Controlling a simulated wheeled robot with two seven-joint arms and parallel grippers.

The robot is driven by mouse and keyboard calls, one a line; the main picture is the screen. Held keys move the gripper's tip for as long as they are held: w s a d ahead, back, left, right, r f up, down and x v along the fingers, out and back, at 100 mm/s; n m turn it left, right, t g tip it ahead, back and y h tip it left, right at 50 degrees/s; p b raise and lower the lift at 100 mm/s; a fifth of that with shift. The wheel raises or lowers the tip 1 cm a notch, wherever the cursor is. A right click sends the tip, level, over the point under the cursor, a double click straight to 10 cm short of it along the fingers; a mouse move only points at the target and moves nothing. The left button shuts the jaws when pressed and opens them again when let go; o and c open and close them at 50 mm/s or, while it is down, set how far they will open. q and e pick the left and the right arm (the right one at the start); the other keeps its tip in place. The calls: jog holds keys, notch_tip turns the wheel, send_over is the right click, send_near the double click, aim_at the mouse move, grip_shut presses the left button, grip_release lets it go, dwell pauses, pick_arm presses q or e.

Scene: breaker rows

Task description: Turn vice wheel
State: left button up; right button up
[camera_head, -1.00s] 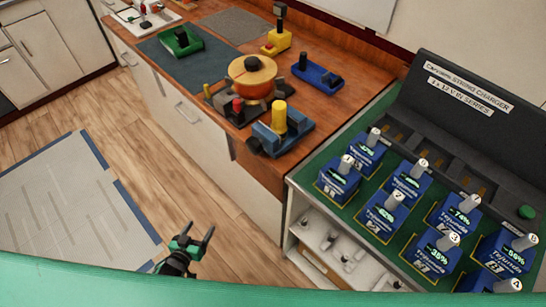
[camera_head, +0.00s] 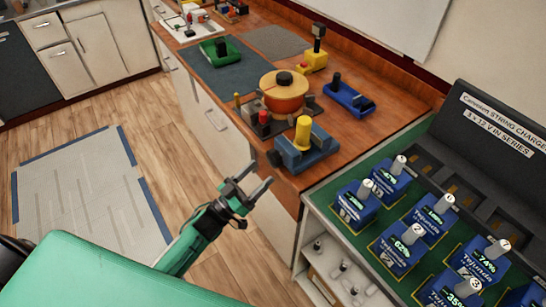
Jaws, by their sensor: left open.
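A blue vice-like block (camera_head: 300,156) with an upright yellow cylinder (camera_head: 303,130) stands at the front edge of the wooden bench. A small dark round part (camera_head: 274,158), perhaps its wheel, sticks out on its left side. Behind it an orange round drum (camera_head: 284,96) with a black knob sits on a dark base; I cannot tell whether it belongs to the vice. My left gripper (camera_head: 258,179) is open and empty, in front of the bench edge, just below and left of the blue block and apart from it. My right gripper is not in view.
The wooden bench (camera_head: 398,113) also bears a green tray (camera_head: 222,54), a blue tray (camera_head: 350,100) and a yellow block (camera_head: 313,63). At right, a charger (camera_head: 490,130) stands behind several blue batteries (camera_head: 398,256).

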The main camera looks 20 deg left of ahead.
aim_at(270, 163)
pick_arm(q)
jog(key=p+x, duration=0.1)
jog(key=x, duration=0.5)
jog(key=shift+w, duration=0.1)
jog(key=shift+c, duration=0.2)
jog(key=c, duration=0.9)
